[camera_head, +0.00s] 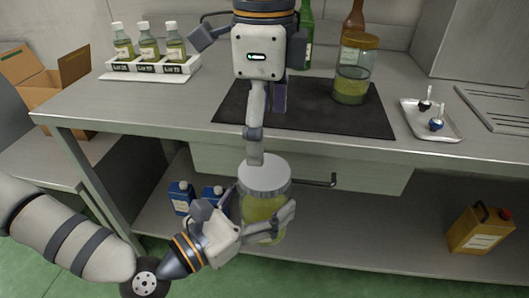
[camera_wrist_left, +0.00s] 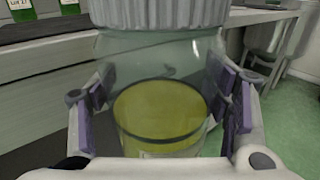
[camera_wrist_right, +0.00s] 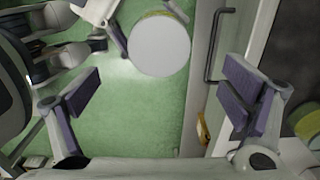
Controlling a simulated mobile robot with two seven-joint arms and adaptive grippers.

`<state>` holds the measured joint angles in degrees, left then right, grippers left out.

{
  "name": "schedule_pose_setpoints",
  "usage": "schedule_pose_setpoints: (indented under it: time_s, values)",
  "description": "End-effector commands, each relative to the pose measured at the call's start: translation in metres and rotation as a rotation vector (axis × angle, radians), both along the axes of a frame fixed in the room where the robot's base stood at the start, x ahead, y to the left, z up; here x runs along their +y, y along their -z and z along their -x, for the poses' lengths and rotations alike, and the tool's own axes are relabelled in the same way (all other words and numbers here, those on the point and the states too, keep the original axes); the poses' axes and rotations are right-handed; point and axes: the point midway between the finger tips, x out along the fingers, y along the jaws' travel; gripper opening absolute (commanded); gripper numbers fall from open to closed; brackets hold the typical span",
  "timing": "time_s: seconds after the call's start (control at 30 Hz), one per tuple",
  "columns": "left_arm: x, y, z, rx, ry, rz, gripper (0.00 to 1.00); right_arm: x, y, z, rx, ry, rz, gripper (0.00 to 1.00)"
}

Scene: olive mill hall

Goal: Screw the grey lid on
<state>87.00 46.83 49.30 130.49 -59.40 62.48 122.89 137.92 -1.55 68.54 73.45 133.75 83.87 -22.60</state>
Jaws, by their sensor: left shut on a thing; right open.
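My left gripper (camera_head: 259,214) is shut around a clear glass jar (camera_head: 262,206) with yellow-green liquid. It holds the jar upright in front of the bench's edge. The grey lid (camera_head: 265,175) sits on the jar's mouth; its ribbed side shows in the left wrist view (camera_wrist_left: 160,14). I cannot tell how tightly it sits. My right gripper (camera_head: 268,120) is open and empty, above and behind the lid in the head view. In the right wrist view the lid's round top (camera_wrist_right: 160,45) lies beyond the open fingers, near the top of the picture.
Bottles stand behind. A bottle rack (camera_head: 150,68) is at the left, a small tray (camera_head: 418,128) at the right. A drawer handle (camera_head: 320,183) sticks out near the held jar.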

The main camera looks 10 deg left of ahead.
Motion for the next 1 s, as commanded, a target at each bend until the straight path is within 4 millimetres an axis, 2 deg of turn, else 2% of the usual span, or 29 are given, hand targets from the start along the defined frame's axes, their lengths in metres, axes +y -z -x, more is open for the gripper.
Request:
schedule_pose_setpoints:
  time_s: [0.1, 0.3, 0.77, 0.87, 0.97, 1.0]
  values:
    - [0.0, -0.002, 0.0, -0.006, 0.0, 0.002, 0.0, 0.0, -0.025, 0.0, -0.002, 0.001, -0.002, 0.92]
    - [0.0, -0.002, 0.0, -0.006, 0.0, 0.002, 0.0, 0.0, -0.045, 0.0, -0.001, 0.0, 0.0, 0.92]
    - [0.0, -0.002, 0.0, -0.006, 0.0, 0.002, 0.0, 0.0, -0.047, 0.0, 0.0, 0.0, 0.001, 0.92]
    - [0.0, -0.002, 0.0, -0.006, 0.0, 0.002, 0.0, -0.007, -0.04, -0.003, -0.013, 0.022, 0.021, 0.92]
    - [0.0, -0.002, 0.0, -0.005, 0.0, 0.003, 0.0, -0.039, -0.01, -0.02, -0.087, 0.123, 0.114, 0.92]
    - [0.0, -0.002, 0.0, -0.005, 0.0, 0.003, 0.0, -0.06, 0.009, -0.029, -0.138, 0.18, 0.168, 0.92]
